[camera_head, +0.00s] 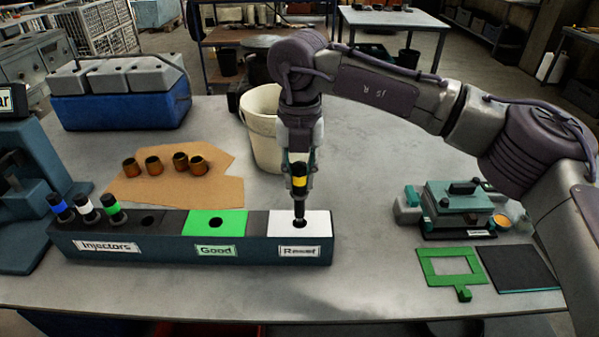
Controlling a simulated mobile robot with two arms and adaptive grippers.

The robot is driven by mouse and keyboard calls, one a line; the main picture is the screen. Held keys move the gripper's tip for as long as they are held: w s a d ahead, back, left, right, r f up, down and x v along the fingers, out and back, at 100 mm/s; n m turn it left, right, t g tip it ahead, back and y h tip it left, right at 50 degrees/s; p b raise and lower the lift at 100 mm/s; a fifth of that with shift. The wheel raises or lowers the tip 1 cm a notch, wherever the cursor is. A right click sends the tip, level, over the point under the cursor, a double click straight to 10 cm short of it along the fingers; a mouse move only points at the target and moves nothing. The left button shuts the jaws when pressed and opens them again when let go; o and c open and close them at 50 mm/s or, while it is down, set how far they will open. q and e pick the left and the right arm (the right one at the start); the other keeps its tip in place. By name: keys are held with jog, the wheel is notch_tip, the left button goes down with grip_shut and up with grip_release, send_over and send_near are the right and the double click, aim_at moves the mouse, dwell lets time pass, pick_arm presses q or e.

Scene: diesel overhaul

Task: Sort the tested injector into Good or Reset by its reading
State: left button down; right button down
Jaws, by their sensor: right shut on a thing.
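My right gripper (299,171) points straight down and is shut on the injector with a yellow band (299,190). The injector is upright, with its dark tip at the hole in the white Reset section (318,222); I cannot tell how deep the tip is. The green Good section (230,222) has an empty hole. At the left end of the same rack (170,248), three injectors with blue (57,204), white (83,205) and green (111,206) bands stand in the Injectors section, beside an empty hole. My left gripper is not in view.
Several brown cups (153,165) stand on cardboard (215,182) behind the rack. A white bucket (261,115) stands just behind my right gripper. A blue machine (25,190) is at the left, a teal device (460,208) at the right. The table's front middle is clear.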

aim_at(300, 205)
jog(key=shift+f+b, duration=0.55)
jog(key=shift+f, duration=0.4)
dwell(0.4)
jog(key=shift+f+b, duration=1.55)
jog(key=shift+f, duration=0.25)
jog(key=shift+f+b, duration=1.05)
jog(key=shift+f, duration=0.1)
jog(key=c, duration=0.5)
grip_release()
